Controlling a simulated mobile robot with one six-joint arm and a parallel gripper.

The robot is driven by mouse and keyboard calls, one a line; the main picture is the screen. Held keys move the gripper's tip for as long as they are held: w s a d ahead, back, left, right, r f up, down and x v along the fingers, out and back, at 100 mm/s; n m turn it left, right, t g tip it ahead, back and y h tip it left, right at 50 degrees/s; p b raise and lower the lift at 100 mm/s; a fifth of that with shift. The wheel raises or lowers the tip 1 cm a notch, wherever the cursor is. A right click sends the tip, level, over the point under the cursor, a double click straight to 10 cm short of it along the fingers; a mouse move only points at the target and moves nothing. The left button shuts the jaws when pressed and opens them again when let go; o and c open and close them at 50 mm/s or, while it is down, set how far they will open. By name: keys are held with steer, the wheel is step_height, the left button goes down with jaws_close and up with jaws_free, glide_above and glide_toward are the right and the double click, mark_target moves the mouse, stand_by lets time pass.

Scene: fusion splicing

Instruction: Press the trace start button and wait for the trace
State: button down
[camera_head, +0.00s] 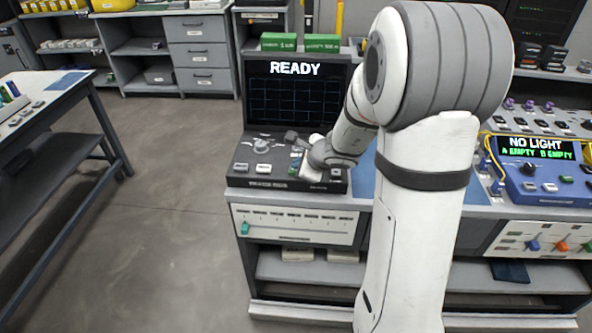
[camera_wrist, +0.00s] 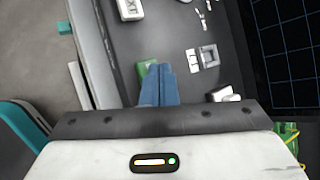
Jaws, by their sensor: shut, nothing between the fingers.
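The trace machine has a dark console (camera_head: 252,178) and an upright screen (camera_head: 293,97) that reads READY above an empty grid. My gripper (camera_head: 299,163) is low over the right half of the console. In the wrist view my gripper's blue fingers (camera_wrist: 156,72) are together with nothing between them. A green button (camera_wrist: 143,72) shows beside the fingertips and is partly hidden by them. I cannot tell whether the fingertips touch it. The screen's grid also shows at the right of the wrist view (camera_wrist: 288,45).
Other console controls (camera_wrist: 208,55) lie close to the fingers. Two green boxes (camera_head: 279,41) stand above the screen. A blue unit (camera_head: 545,185) with a NO LIGHT display is at the right. A side table (camera_head: 60,95) stands at the left, with open floor between.

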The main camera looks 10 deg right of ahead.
steer(key=shift+f, duration=0.2)
steer(key=shift+r, duration=0.1)
stand_by(0.4)
steer(key=shift+r+p, duration=0.5)
steer(key=shift+r, duration=0.3)
step_height(320, 180, up, 5)
steer(key=p, duration=0.4)
steer(key=shift+a, duration=0.1)
stand_by(0.6)
